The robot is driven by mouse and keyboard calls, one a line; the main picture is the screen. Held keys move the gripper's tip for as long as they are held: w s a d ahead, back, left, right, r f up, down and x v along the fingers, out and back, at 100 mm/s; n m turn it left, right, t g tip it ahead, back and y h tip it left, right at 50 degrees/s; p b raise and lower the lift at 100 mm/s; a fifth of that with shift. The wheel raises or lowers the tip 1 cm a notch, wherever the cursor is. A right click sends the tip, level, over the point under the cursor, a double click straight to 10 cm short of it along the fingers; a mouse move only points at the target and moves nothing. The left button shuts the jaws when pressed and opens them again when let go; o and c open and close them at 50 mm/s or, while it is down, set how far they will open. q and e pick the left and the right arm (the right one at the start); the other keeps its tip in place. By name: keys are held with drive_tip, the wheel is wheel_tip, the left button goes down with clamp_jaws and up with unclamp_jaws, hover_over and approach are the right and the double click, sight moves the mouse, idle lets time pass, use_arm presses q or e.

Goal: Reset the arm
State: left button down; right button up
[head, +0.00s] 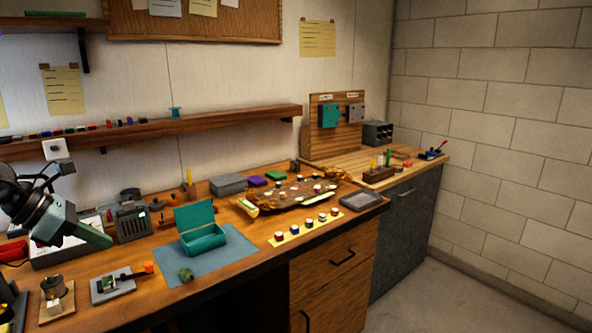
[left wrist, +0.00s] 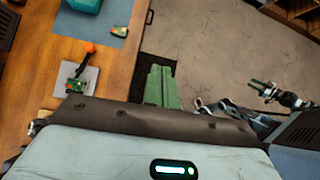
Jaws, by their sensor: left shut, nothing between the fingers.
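My left gripper (head: 105,239) comes in from the left in the head view, above the left part of the workbench (head: 190,286). Its green fingers are shut with nothing between them. They also show in the left wrist view (left wrist: 160,72), past the bench edge over the floor. What looks like my right gripper (left wrist: 262,87) is small at the right of the left wrist view, too small to read its jaws. The head view does not show it.
An open teal box (head: 203,240) and a small green piece (head: 187,275) are on a blue mat (head: 233,243). A grey pad with an orange-tipped tool (head: 128,279) lies near the front edge. An RC car chassis (head: 290,195) sits further right.

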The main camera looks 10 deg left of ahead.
use_arm(q)
drive_tip(key=s+d+f+n+t, duration=0.3)
drive_tip(key=d+f+n, duration=0.1)
drive_tip(key=f+n, duration=0.5)
drive_tip(key=s+d+f+n+t+h, duration=0.15)
drive_tip(key=d+f+n, duration=0.35)
drive_tip(key=f, duration=0.6)
drive_tip(key=s+d+f+n+t, duration=0.2)
drive_tip(key=s+f+n+t, duration=0.1)
drive_tip(key=f+n, duration=0.65)
drive_tip(key=s+d+f+n+g+y, duration=0.5)
drive_tip(key=s+d+f+n, duration=1.1)
drive_tip(key=s, duration=0.3)
drive_tip(key=shift+s+d+f+n, duration=0.2)
drive_tip(key=shift+s+d+n, duration=0.15)
drive_tip(key=shift+n, duration=0.5)
